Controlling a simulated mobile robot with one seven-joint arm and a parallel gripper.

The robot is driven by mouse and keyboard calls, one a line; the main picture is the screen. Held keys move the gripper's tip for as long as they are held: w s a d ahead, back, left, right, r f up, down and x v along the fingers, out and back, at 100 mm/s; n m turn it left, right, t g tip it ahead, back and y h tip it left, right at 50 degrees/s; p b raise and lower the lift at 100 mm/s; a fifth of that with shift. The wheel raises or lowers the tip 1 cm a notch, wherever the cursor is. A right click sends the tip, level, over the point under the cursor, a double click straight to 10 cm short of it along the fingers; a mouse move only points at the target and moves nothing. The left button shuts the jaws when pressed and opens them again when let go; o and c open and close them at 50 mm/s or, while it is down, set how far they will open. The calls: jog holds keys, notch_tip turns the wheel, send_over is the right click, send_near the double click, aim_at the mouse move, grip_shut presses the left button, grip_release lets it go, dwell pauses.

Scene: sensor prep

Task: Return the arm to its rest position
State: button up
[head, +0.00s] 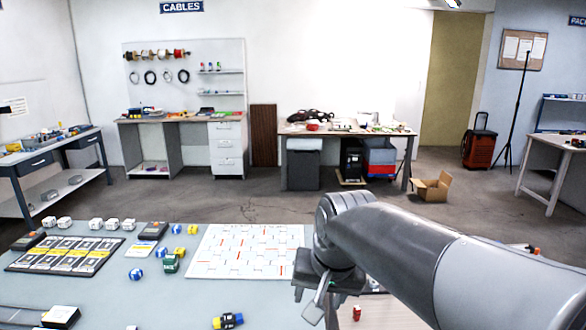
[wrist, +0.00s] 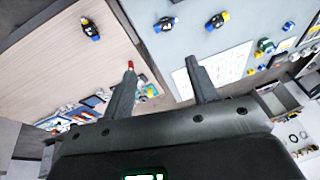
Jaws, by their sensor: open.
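My arm reaches in from the right in the head view, over the front bench. My gripper (head: 316,300) hangs above the bench near the right end of the white marked sheet (head: 245,252). In the wrist view my gripper (wrist: 162,72) has its two fingers spread wide apart. Nothing sits between them. A small red item shows by the left fingertip in the wrist view; I cannot tell whether it touches. A small red piece (head: 357,313) stands near the gripper in the head view.
The grey bench (head: 110,295) holds a dark tray (head: 66,255), several white blocks, and blue, yellow and green parts. A blue-yellow part (head: 228,321) lies at the front edge. The wood surface (wrist: 60,70) carries another such part (wrist: 90,29). Open floor lies behind.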

jog(key=s+d+f+n+t+h, duration=0.1)
jog(key=s+d+f, duration=0.2)
jog(key=s+d, duration=0.7)
jog(key=shift+s+d+f+t, duration=0.2)
jog(key=shift+s+t, duration=0.2)
jog(key=shift+s, duration=0.45)
dwell(2.2)
